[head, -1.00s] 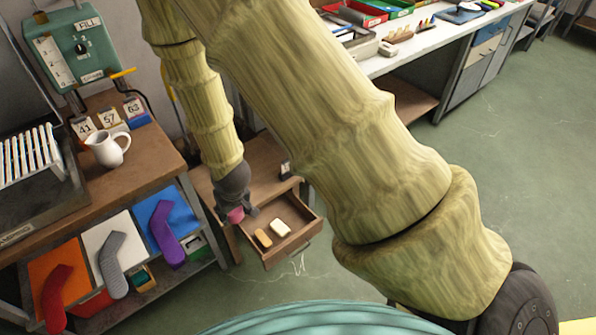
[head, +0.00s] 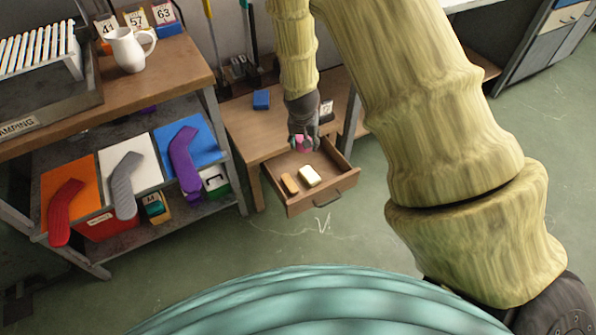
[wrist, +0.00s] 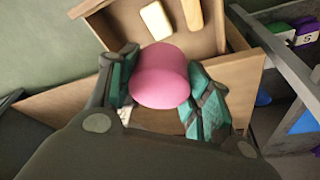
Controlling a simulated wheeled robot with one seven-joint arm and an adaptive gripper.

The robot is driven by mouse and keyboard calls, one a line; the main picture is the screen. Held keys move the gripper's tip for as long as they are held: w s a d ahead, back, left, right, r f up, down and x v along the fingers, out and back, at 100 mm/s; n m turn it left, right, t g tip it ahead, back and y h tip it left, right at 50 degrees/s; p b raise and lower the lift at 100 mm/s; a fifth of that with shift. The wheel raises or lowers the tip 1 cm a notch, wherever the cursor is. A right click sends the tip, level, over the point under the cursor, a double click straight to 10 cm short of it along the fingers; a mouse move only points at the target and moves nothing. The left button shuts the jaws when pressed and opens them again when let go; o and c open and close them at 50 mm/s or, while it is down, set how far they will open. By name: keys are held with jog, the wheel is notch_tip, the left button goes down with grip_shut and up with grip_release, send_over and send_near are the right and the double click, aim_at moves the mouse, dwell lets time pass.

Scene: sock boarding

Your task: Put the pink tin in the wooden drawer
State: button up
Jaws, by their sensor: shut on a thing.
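The pink tin (wrist: 160,75) is held between the two teal-padded fingers of my gripper (wrist: 165,95) in the wrist view. In the head view the tin (head: 302,142) is a small pink spot at the tip of my gripper (head: 303,140), over the back part of the open drawer. The wooden drawer (head: 325,199) is pulled out from a small wooden table. It holds a tan block (head: 290,184) and a cream block (head: 310,176), both lying towards its front. I cannot tell how high the tin is above the drawer floor.
A blue block (head: 261,99) and a dark item with a white label (head: 326,110) are on the small table (head: 250,125). The shelf unit with red, grey and purple socks (head: 186,162) stands to the left. Floor in front of the drawer is clear.

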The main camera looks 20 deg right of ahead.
aim_at(329, 167)
jog(key=w+d+f+m+g+h+b, duration=0.1)
jog(key=w+d+f+m+b, duration=0.15)
jog(key=d+f+b, duration=0.35)
jog(key=w+d+f+m+b, duration=0.1)
jog(key=d+f+m+b, duration=0.2)
jog(key=d+f+b, duration=0.35)
jog(key=f+b, duration=0.1)
jog(key=f, duration=0.2)
jog(key=f+b, duration=0.2)
jog(key=f, duration=0.1)
jog(key=f+b, duration=0.1)
jog(key=f, duration=0.2)
jog(key=shift+s+a+f, duration=0.2)
jog(key=shift+a+f, duration=0.05)
jog(key=shift+f, duration=0.05)
jog(key=shift+r, duration=0.1)
jog(key=o, duration=0.8)
jog(key=shift+c, duration=0.2)
jog(key=p+v, duration=0.4)
jog(key=v, duration=0.8)
jog(key=shift+a+p, duration=0.15)
jog(key=shift+p, duration=0.25)
